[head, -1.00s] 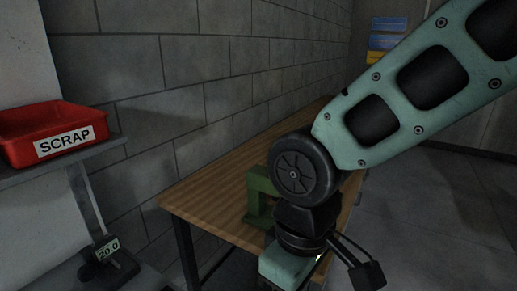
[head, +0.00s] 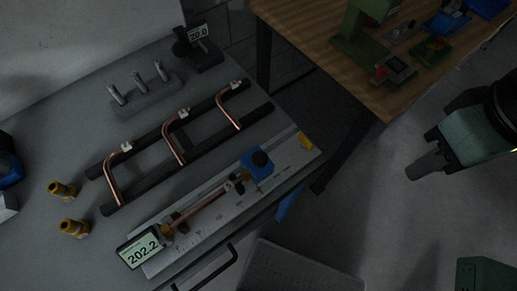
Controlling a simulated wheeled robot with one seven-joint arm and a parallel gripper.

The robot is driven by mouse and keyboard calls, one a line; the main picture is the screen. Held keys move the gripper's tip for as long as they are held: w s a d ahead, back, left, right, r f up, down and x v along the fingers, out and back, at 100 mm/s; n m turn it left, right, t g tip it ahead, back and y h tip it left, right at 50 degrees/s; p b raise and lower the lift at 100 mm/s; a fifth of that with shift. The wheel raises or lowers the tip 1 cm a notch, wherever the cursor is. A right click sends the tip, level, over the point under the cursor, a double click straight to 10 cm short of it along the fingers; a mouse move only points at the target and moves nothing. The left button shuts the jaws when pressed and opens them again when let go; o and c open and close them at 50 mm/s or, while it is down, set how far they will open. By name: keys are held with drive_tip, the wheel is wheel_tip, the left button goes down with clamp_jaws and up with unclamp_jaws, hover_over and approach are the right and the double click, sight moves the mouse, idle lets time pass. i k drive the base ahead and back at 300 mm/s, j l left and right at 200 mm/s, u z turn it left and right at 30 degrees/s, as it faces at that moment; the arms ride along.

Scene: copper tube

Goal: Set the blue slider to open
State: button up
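The blue slider (head: 254,167) with a black knob sits on a long grey measuring rail (head: 286,164), toward the rail's right end. A straight copper tube (head: 202,207) lies along the rail between a brass-coloured end piece (head: 167,231) and the slider side. A display (head: 141,250) at the rail's left end reads 202.2. My gripper (head: 424,167) is at the right, over the floor, well apart from the slider. Its finger end shows as one dark shape, so its opening is unclear. Nothing is visible in it.
A black rack (head: 195,152) holds several bent copper tubes behind the rail. Two brass fittings (head: 68,208) stand at left, and a grey block with pins (head: 147,98) is behind. A wooden bench (head: 305,25) with a green press (head: 362,22) stands at upper right.

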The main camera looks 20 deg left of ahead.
sight(258, 163)
drive_tip(key=l+u, duration=0.1)
drive_tip(key=u, duration=0.4)
drive_tip(key=k+u, duration=0.15)
drive_tip(key=u, duration=0.3)
drive_tip(key=k+l+u, duration=0.1)
drive_tip(key=u, duration=0.85)
drive_tip(key=k+l, duration=0.05)
drive_tip(key=k, duration=0.05)
